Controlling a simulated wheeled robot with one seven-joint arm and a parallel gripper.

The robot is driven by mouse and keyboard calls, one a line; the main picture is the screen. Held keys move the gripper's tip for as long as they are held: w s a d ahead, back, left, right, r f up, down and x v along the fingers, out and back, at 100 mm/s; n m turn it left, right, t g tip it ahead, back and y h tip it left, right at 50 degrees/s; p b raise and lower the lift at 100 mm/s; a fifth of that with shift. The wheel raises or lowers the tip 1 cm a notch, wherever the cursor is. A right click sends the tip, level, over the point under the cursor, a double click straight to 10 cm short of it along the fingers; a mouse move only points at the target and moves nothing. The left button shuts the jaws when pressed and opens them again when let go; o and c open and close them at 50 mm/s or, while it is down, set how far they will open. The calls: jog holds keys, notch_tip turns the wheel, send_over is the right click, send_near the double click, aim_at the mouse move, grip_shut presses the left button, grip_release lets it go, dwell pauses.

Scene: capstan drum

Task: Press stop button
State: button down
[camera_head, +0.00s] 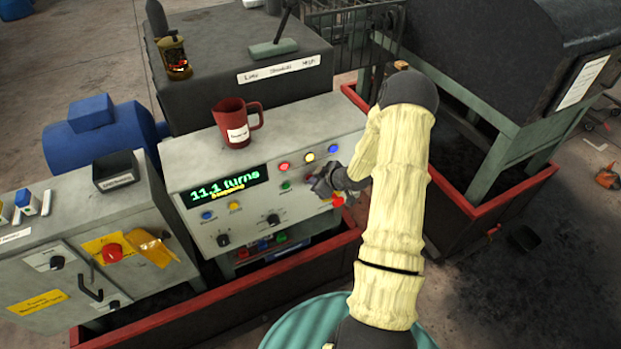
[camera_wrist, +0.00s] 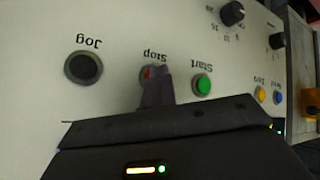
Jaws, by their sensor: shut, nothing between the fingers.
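The control panel (camera_head: 200,180) has a lit display (camera_head: 226,187) reading "11.1 turns", with a smaller yellow line below it. In the wrist view the stop button (camera_wrist: 148,73) shows as a sliver of red under its label, mostly hidden behind my fingers. My gripper (camera_wrist: 158,73) is shut and empty, its tips over the stop button; I cannot tell whether they touch it.
The green start button (camera_wrist: 203,84) and black jog button (camera_wrist: 83,67) flank the stop button. A red emergency button (camera_head: 338,201) sits close to my gripper. A red mug (camera_head: 236,124) stands on the panel's top. A red-rimmed tray (camera_head: 245,288) runs below.

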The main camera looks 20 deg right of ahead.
jog(key=shift+s, duration=1)
jog(key=s+b, duration=0.1)
jog(key=s, duration=0.3)
jog(key=shift+s+d, duration=0.1)
jog(key=shift+s, duration=0.3)
dwell(0.4)
